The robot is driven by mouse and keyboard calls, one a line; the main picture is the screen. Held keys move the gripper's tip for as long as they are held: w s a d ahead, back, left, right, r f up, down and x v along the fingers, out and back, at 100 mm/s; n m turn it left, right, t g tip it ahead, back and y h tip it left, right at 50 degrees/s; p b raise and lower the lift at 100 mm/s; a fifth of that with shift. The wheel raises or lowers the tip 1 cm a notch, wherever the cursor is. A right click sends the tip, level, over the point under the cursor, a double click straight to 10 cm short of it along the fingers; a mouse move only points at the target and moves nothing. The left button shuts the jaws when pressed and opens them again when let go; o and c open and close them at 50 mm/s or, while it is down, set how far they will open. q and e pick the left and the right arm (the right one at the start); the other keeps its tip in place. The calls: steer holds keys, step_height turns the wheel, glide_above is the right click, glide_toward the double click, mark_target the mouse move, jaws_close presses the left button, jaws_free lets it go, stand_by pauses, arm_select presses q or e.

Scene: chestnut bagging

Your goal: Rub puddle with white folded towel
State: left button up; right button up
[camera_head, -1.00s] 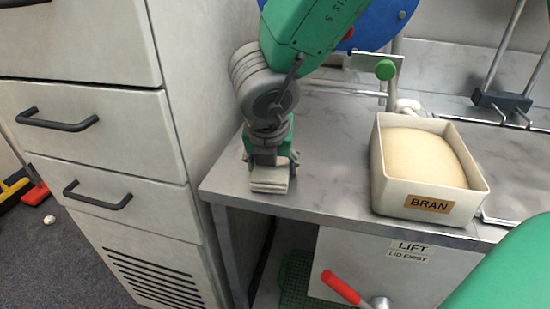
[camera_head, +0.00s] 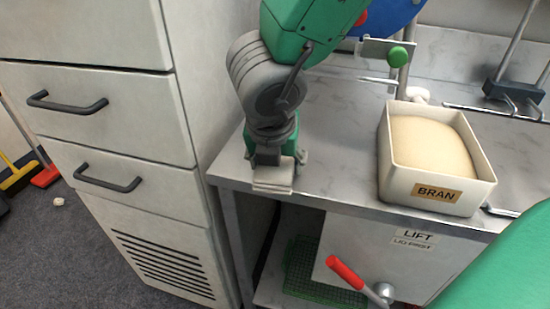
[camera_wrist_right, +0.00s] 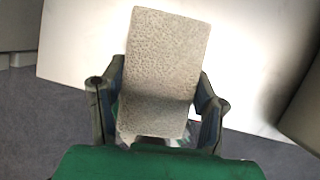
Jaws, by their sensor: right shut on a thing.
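The white folded towel (camera_head: 273,178) looks like a small pale grey-white pad in the head view, at the left front corner of the metal counter. My right gripper (camera_head: 272,160) points down and is shut on it. In the right wrist view the towel (camera_wrist_right: 160,70) stands out from between the two dark fingers of the gripper (camera_wrist_right: 158,100), its textured face toward the camera. I cannot tell whether the towel touches the counter. I cannot make out the puddle in either view. My left gripper is not in view.
The metal counter (camera_head: 335,150) is clear between the gripper and a white box of bran (camera_head: 388,185). A drawer cabinet (camera_head: 120,145) adjoins the counter's left side. A red-handled lever (camera_head: 345,272) sits below the counter's front edge.

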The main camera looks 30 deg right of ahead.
steer(key=shift+w+r+p, duration=0.15)
steer(key=shift+r+p, duration=2.05)
steer(key=shift+r, duration=0.7)
step_height(320, 180, up, 3)
steer(key=p, duration=0.3)
steer(key=shift+f, duration=0.1)
